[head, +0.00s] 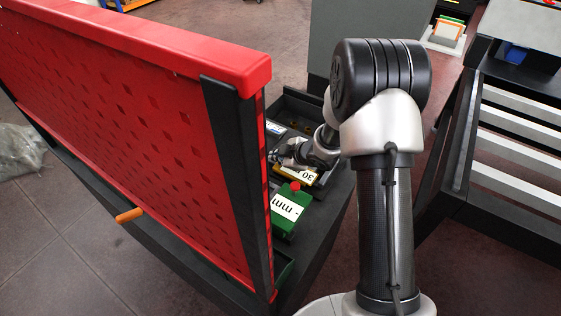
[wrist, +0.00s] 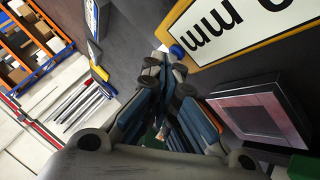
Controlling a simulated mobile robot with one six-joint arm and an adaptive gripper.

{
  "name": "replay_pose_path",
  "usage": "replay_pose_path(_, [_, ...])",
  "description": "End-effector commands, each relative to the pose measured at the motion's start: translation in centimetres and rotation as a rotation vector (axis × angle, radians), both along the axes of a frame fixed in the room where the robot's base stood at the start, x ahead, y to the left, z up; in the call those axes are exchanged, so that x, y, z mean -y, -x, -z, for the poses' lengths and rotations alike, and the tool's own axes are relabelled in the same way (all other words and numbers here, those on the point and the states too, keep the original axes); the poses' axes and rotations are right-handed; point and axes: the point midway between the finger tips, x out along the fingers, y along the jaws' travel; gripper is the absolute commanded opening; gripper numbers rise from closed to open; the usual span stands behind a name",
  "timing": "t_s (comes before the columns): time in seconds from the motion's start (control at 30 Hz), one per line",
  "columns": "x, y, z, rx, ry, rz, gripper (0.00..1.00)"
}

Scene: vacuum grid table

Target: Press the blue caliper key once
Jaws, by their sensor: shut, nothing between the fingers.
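The blue key (wrist: 177,51) is a small rounded blue knob in the wrist view, at the corner of a yellow-framed caliper block (wrist: 215,62) with a white "mm" label. The block also shows in the head view (head: 310,184), partly behind my arm; the blue key cannot be made out there. My gripper (wrist: 163,70) is shut and empty, its fingertips close beside the blue key. Whether they touch it I cannot tell. In the head view my gripper (head: 286,157) is small and low over the bench, at the block's far end.
A green block (head: 285,214) with a red knob and a white "mm" label sits nearer on the dark bench. A red perforated panel (head: 130,100) stands along the bench's left side. A grey-slatted rack (head: 520,150) is at right. A dark square-framed plate (wrist: 258,112) lies beside the fingers.

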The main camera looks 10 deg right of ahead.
Motion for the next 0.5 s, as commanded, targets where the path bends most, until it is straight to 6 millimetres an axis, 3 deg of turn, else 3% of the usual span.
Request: replay_pose_path(0.5, [0.01, 0.04, -0.72, -0.001, 0.001, 0.000, 0.00])
